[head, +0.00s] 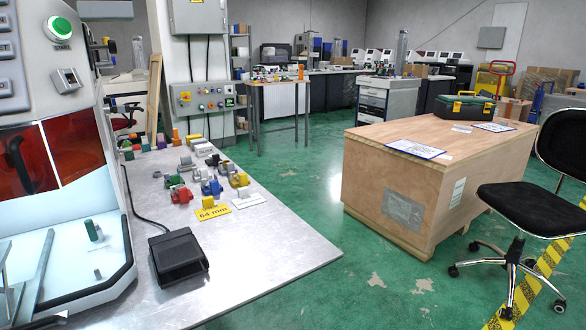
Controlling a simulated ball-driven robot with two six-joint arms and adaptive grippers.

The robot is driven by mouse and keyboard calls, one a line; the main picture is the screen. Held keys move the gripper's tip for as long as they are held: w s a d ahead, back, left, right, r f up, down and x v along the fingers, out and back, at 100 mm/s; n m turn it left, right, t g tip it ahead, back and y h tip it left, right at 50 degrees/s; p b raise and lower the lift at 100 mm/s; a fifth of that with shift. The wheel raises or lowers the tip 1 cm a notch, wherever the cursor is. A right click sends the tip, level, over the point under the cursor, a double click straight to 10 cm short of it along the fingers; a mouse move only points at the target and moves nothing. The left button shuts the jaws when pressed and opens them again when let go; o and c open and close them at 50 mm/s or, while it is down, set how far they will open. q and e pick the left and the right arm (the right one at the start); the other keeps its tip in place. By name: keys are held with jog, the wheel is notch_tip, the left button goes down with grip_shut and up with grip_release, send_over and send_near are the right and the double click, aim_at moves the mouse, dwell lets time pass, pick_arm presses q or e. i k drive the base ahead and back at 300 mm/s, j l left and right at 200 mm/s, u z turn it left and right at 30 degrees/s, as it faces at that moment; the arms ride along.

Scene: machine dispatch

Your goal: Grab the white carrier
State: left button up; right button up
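Several small coloured carriers stand in a group on the grey metal table (270,235). A whitish piece (204,150) sits at the back of the group and may be the white carrier; it is too small to tell for sure. A grey piece (187,164) is just in front and to its left. Nearer are a red carrier (181,195), a blue carrier (211,187) and a yellow carrier (239,180). Neither of my grippers can be made out in the head view.
A yellow "64 mm" label (213,212) and a black pedal-like box (178,258) lie on the table. A machine (60,150) with red windows stands at the left. A wooden crate (400,200) and an office chair (530,210) are right; green floor lies between.

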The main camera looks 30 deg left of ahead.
aim_at(201, 173)
jog(key=i+l+z, duration=0.25)
jog(key=i, duration=0.15)
jog(key=i+z, duration=0.3)
jog(key=i, duration=0.15)
jog(key=i+u, duration=0.45)
jog(key=i+l+u, duration=0.15)
jog(key=i+u, duration=0.4)
jog(key=u, duration=0.25)
jog(key=i+u, duration=0.15)
jog(key=u, duration=0.3)
jog(key=i+u, duration=0.15)
jog(key=u, duration=0.25)
jog(key=i+u, duration=0.1)
jog(key=u, duration=0.3)
jog(key=i+l+u, duration=0.15)
jog(key=u, duration=0.3)
jog(key=l+u, duration=0.2)
jog(key=u, duration=0.2)
jog(key=i, duration=0.05)
